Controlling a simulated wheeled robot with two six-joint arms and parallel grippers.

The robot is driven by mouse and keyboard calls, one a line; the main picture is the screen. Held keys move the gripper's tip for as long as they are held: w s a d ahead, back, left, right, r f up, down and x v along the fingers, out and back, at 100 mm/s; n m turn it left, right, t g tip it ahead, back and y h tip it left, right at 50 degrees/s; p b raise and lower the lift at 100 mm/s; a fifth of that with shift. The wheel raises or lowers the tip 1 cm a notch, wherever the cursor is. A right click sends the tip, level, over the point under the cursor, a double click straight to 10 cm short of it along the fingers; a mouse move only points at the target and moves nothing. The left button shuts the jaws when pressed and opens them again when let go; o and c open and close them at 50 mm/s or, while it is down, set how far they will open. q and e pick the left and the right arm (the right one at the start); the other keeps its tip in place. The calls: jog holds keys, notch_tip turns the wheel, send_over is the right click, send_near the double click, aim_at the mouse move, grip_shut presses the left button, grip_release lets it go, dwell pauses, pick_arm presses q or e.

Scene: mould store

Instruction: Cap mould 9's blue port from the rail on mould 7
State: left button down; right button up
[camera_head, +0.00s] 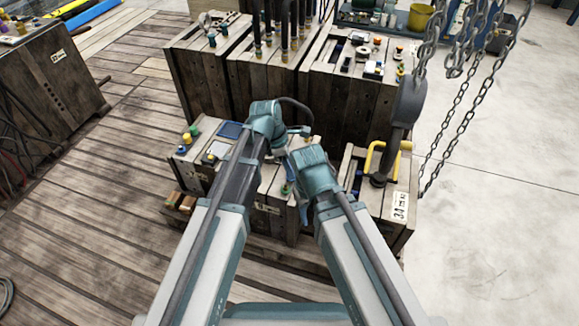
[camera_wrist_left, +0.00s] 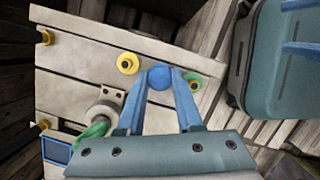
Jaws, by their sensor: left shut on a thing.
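My left gripper (camera_head: 300,131) is over the top of the front wooden mould (camera_head: 222,150). In the left wrist view its blue fingers (camera_wrist_left: 161,80) are shut on a round blue cap (camera_wrist_left: 160,76). The cap is between a yellow fitting (camera_wrist_left: 127,63) and a green fitting (camera_wrist_left: 195,83) on the pale wooden top; whether it touches the wood cannot be told. My right gripper (camera_wrist_left: 302,26) shows at the right edge of that view, its fingertips cut off. A small blue piece (camera_head: 193,129) and a yellow one stand at the front mould's left end. I cannot read which moulds are 7 and 9.
A mould labelled 34 (camera_head: 399,207) with a yellow handle (camera_head: 372,158) stands at the front right. Chains (camera_head: 462,100) hang at the right. Taller moulds (camera_head: 262,88) with dark upright hoses stand behind. The plank floor (camera_head: 95,240) at the left is mostly clear.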

pick_arm(q)
jog(key=shift+f, duration=0.15)
jog(key=shift+f+b, duration=0.25)
jog(key=shift+b, duration=0.15)
jog(key=shift+f+b, duration=0.35)
dwell(0.8)
jog(key=shift+c, duration=2.4)
grip_release()
jog(key=p+v, duration=1.3)
jog(key=v, duration=0.1)
jog(key=shift+d+f, duration=0.1)
